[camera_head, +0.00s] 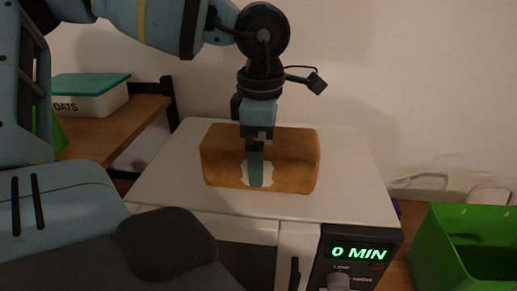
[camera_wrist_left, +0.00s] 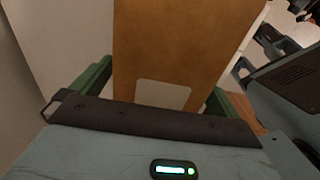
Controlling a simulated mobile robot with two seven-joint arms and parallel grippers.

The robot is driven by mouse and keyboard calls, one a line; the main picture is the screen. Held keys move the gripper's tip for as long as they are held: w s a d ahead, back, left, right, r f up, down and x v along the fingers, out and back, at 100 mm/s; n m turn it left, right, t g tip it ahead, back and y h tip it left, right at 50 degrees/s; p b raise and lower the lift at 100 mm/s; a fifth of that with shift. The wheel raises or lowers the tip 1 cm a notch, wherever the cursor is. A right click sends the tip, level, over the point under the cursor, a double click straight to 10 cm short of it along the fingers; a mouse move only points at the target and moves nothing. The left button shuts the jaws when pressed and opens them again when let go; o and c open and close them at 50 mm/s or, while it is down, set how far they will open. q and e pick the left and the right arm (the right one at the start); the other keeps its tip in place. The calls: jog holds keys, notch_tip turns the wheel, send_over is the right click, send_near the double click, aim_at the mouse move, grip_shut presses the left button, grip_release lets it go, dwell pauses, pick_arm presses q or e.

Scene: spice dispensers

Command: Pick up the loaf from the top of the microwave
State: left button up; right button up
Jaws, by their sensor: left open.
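The brown loaf (camera_head: 220,160) lies on the white top of the microwave (camera_head: 345,185). It has a pale label on its front side. My left gripper (camera_head: 256,170) comes down over the middle of the loaf, with one green finger in front of the label. In the left wrist view the loaf (camera_wrist_left: 180,50) runs between the two green fingers of the gripper (camera_wrist_left: 155,95), one on each side. The jaws are open around it, and I cannot tell whether either finger touches it. My right gripper is not in view.
A green bin (camera_head: 440,240) stands right of the microwave. A white box with a teal lid, marked OATS (camera_head: 90,98), sits on a wooden shelf (camera_head: 125,125) at the left. The microwave display (camera_head: 358,253) reads 0 MIN. A wall stands behind.

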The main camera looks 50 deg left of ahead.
pick_arm(q)
jog(key=shift+f, duration=0.45)
jog(key=c, duration=1)
jog(key=shift+c, duration=0.2)
notch_tip(320, 180, up, 10)
jog(key=shift+r+b, duration=0.1)
jog(key=shift+b, duration=0.25)
